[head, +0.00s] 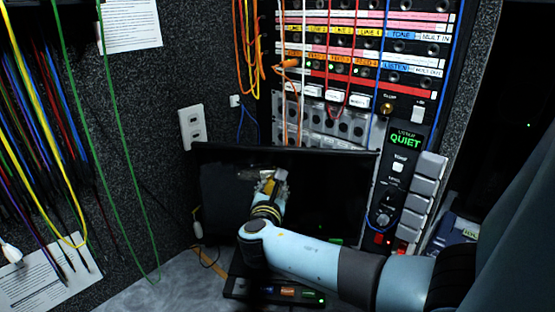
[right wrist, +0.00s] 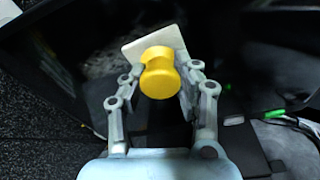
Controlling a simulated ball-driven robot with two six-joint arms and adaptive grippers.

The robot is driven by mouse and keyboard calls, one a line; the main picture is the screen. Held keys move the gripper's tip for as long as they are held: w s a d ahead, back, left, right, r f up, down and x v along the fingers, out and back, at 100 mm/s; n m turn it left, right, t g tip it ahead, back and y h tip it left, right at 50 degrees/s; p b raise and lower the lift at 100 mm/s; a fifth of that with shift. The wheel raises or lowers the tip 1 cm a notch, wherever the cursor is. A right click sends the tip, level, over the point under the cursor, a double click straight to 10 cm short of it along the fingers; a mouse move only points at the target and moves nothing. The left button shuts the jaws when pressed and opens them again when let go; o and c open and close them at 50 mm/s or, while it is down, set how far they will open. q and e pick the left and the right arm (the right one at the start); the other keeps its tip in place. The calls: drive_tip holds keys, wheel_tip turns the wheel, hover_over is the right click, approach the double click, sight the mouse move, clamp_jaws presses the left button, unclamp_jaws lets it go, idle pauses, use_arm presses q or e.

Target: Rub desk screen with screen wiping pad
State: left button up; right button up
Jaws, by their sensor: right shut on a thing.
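The desk screen (head: 327,190) is a dark, blank monitor standing upright on the desk against the back wall. My right gripper (head: 270,182) is in front of its left half. In the right wrist view my right gripper (right wrist: 160,80) is shut on the yellow knob of the screen wiping pad (right wrist: 154,45), which has a pale square plate. The pad's plate faces the dark screen (right wrist: 90,40); I cannot tell whether it touches. In the head view the pad is mostly hidden by the gripper. My left gripper is not in view.
Below the screen sits a dark unit (head: 272,288) with small coloured items. A patch panel (head: 360,70) with hanging cables stands behind, and a control panel (head: 395,180) is at the right. Coloured cables (head: 50,120) hang at the left.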

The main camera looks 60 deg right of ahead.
drive_tip(key=shift+w+a+b, duration=0.35)
drive_tip(key=shift+w+a, duration=0.2)
drive_tip(key=shift+w, duration=0.45)
drive_tip(key=shift+w+a+b, duration=0.4)
drive_tip(key=shift+w+a, duration=0.1)
drive_tip(key=shift+w, duration=0.5)
drive_tip(key=shift+w+a+b, duration=0.35)
drive_tip(key=shift+w+a, duration=0.2)
drive_tip(key=shift+w, duration=0.45)
drive_tip(key=shift+w+a+b, duration=0.35)
drive_tip(key=shift+w+b, duration=0.05)
drive_tip(key=shift+w, duration=0.25)
drive_tip(key=shift+w+a+b, duration=0.3)
drive_tip(key=shift+w+b, duration=0.05)
drive_tip(key=shift+w, duration=0.3)
drive_tip(key=shift+w+a, duration=0.1)
drive_tip(key=shift+w, duration=0.15)
drive_tip(key=shift+r, duration=0.1)
drive_tip(key=shift+a, duration=0.1)
drive_tip(key=shift+s+a, duration=0.2)
drive_tip(key=shift+a, duration=0.05)
drive_tip(key=v, duration=0.1)
drive_tip(key=p+v, duration=0.1)
drive_tip(key=v, duration=0.1)
drive_tip(key=shift+s+a+f, duration=0.15)
drive_tip(key=shift+a+f, duration=0.1)
drive_tip(key=shift+a, duration=0.15)
drive_tip(key=shift+s+a, duration=0.35)
drive_tip(key=shift+a, duration=0.2)
